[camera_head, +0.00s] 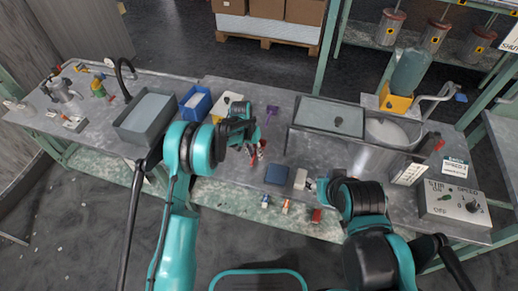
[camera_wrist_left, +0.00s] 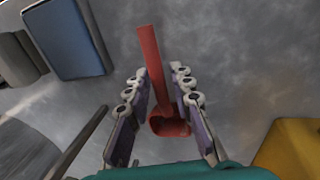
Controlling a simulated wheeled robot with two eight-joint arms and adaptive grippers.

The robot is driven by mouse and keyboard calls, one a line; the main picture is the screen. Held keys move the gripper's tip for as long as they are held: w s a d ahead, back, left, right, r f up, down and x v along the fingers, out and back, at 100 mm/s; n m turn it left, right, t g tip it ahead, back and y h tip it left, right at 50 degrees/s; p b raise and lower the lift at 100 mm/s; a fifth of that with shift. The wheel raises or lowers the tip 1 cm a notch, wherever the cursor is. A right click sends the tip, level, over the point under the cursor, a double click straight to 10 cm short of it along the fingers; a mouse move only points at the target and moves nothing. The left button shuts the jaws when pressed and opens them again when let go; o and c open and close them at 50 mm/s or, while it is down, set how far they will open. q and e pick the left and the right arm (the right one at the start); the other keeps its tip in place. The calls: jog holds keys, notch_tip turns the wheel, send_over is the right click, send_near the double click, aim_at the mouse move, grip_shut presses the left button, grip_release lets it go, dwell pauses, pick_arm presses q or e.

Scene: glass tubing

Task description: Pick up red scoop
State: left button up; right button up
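The red scoop (camera_wrist_left: 150,55) lies in the left wrist view with its long handle pointing away and its bowl (camera_wrist_left: 168,126) nearer my palm. My left gripper (camera_wrist_left: 160,88) is open, with one finger on each side of the scoop and gaps showing between. I cannot tell the height of the fingers above the table. In the head view my left gripper (camera_head: 257,151) is over the middle of the table, with a little red visible at its fingers. My right gripper (camera_head: 319,187) is low on the right near the table's front edge, mostly hidden by its own arm.
A dark blue block (camera_head: 277,174) and a grey block (camera_head: 300,179) lie near the front edge. A purple object (camera_head: 271,111) lies behind my left gripper. A yellow object (camera_wrist_left: 292,150) shows in the wrist view.

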pick_arm(q)
grip_shut()
jog(key=shift+r, duration=0.1)
